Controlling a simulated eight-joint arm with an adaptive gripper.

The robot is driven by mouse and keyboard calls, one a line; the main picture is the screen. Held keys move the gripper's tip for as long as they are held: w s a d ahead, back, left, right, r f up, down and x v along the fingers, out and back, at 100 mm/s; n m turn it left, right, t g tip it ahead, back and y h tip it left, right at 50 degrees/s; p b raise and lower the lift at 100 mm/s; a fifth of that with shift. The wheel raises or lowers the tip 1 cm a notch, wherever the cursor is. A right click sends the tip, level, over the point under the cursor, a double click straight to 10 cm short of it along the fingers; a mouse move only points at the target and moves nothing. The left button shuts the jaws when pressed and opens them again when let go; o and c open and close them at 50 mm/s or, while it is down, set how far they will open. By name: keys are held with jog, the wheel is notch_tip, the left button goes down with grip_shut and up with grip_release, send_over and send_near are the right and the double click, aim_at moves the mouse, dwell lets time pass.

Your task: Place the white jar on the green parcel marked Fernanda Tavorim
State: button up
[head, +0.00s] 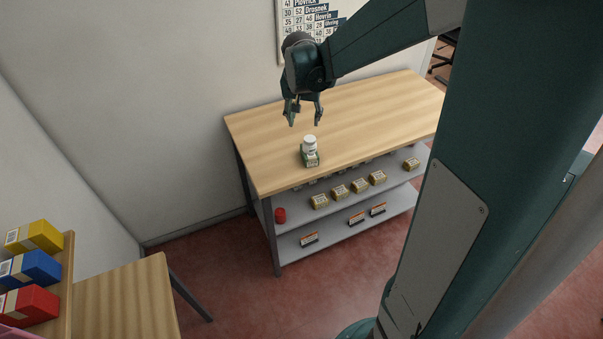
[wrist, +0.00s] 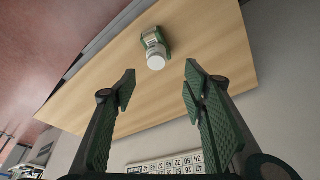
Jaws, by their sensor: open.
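The white jar (head: 310,144) stands on top of a small green parcel (head: 311,161) on the wooden counter, near its front edge. In the wrist view the white jar (wrist: 156,61) and the green parcel (wrist: 166,43) show together, the jar seen from its lid end. The name on the parcel's label is too small to read. My gripper (head: 304,120) is open and empty above the counter, behind the jar and apart from it. Its two spread fingers also show in the wrist view (wrist: 160,83), with nothing between them.
The wooden counter top (head: 375,112) is otherwise clear. Shelves below hold several yellow boxes (head: 340,192), dark boxes (head: 309,239) and a red can (head: 280,215). At lower left, yellow, blue and red boxes (head: 35,268) sit beside a wooden table (head: 125,300). A wall chart (head: 300,18) hangs behind.

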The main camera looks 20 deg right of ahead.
jog(key=s+a+r+n+t+y, duration=0.1)
jog(key=s+a+r+n, duration=0.1)
jog(key=s+a+r, duration=0.35)
jog(key=s+a+r+n+t, duration=0.1)
jog(key=s+a+r+n, duration=0.15)
jog(key=s, duration=0.55)
jog(key=s+a+n, duration=0.1)
jog(key=s+a, duration=0.1)
jog(key=s, duration=0.3)
jog(key=s+a+n+t, duration=0.1)
jog(key=s+a, duration=0.1)
jog(key=s, duration=0.4)
jog(key=s+a+n+t+y, duration=0.1)
jog(key=s+a, duration=0.2)
jog(key=s, duration=0.2)
jog(key=shift+s+r, duration=0.2)
jog(key=shift+s, duration=0.05)
jog(key=shift+a+f, duration=0.1)
notch_tip(320, 180, down, 9)
jog(key=b, duration=0.9)
